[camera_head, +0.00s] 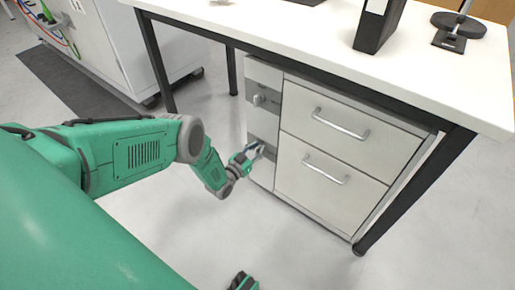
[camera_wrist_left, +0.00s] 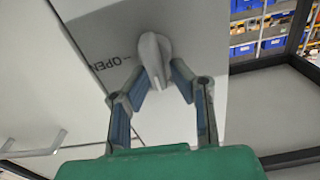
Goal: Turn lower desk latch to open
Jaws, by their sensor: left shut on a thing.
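The lower desk latch (camera_wrist_left: 153,52) is a light grey turning knob on the narrow left panel of the drawer cabinet (camera_head: 327,138). The wrist view shows the printed word OPEN (camera_wrist_left: 103,63) to its left. My left gripper (camera_head: 253,151) is at this latch in the head view. In the wrist view, the left gripper's two fingers (camera_wrist_left: 157,80) are shut on the latch, one on each side. The gripper hides most of the latch in the head view. The upper latch (camera_head: 259,99) sits above it on the same panel, untouched.
Two closed drawers with bar handles (camera_head: 341,124) are right of the latch panel. The white desktop (camera_head: 300,35) overhangs the cabinet, and black desk legs (camera_head: 412,191) stand on both sides. A white cabinet (camera_head: 100,42) stands at left.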

